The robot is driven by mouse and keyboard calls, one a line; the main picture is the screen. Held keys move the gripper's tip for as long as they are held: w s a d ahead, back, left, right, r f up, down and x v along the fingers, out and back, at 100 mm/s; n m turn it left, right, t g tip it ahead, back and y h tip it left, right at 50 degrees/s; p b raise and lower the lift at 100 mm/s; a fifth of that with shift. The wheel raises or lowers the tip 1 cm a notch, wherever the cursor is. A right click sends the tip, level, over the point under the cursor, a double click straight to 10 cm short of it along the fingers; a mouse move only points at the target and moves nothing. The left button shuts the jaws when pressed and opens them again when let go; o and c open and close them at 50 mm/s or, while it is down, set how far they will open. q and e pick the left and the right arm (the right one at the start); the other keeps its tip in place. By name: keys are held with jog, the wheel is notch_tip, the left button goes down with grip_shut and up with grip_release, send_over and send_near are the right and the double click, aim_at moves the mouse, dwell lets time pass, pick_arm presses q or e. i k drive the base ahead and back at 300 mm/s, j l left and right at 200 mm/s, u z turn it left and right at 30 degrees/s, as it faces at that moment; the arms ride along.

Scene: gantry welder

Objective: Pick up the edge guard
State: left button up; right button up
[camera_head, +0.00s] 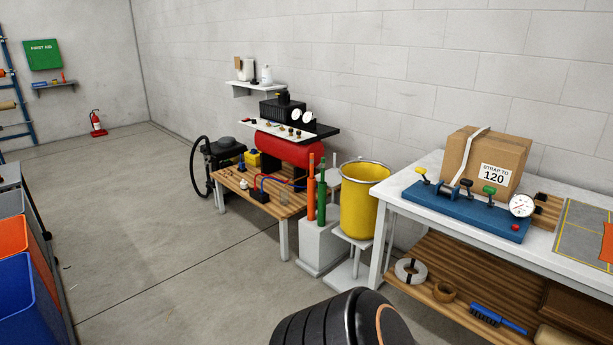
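I cannot pick out an edge guard for certain. A cardboard box (484,160) marked "STRAP TO 120" stands on the white table (404,192) at the right, with a pale strap (474,152) over it. In front of the box is a blue tensioner-like fixture (464,211) with colored knobs and a round dial gauge (521,205). An orange piece (607,243) is cut off by the right picture edge, on a grey mat (577,229) with yellow lines; I cannot tell what it is. Neither of my grippers shows.
Open floor (170,240) lies at the left middle.

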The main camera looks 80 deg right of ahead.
aim_at(538, 209)
jog(key=z, duration=4)
